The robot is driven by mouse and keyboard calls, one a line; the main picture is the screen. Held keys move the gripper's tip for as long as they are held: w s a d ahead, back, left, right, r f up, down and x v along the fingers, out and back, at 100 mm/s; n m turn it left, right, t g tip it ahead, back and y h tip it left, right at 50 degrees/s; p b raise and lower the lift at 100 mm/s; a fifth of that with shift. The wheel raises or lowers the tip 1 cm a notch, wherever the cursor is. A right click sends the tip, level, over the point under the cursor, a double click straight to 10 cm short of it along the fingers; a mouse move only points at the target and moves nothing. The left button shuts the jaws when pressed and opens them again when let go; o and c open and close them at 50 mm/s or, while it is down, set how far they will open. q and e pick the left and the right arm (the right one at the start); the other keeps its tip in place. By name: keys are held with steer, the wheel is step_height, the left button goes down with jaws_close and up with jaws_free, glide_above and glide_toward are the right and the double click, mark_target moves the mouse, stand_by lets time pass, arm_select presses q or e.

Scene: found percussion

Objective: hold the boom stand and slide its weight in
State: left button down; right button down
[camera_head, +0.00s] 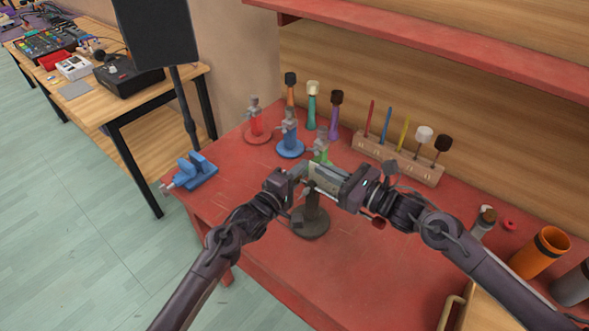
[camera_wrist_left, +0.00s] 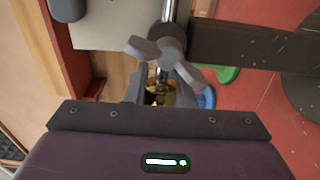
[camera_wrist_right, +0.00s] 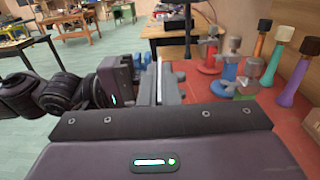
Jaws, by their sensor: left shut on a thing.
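The dark boom stand (camera_head: 311,215) stands upright on its round base on the red bench, in the middle of the head view. Its dark post (camera_wrist_left: 250,45) and grey wing knob (camera_wrist_left: 155,48) show in the left wrist view. My left gripper (camera_head: 298,181) is shut on the stand near its top. My right gripper (camera_head: 335,184) is close beside it on the right, at the same height; its fingertips are partly hidden and its opening is unclear.
Red, blue and green small stands (camera_head: 290,146) are behind the boom stand. Several mallets stand upright (camera_head: 311,105), others in a wooden rack (camera_head: 398,161). A blue vise (camera_head: 195,172) is at the bench's left edge. An orange cup (camera_head: 540,252) is at right. The front bench is clear.

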arm_select(q)
steer(key=c, duration=1.5)
jaws_free()
steer(key=shift+s+d, duration=0.1)
steer(key=shift+d, duration=0.1)
arm_select(e)
steer(key=shift+w, duration=0.1)
arm_select(q)
steer(key=o, duration=0.3)
steer(key=shift+a, duration=0.15)
steer(key=v, duration=1.2)
arm_select(e)
steer(key=c, duration=2.1)
jaws_free()
steer(key=o, duration=0.5)
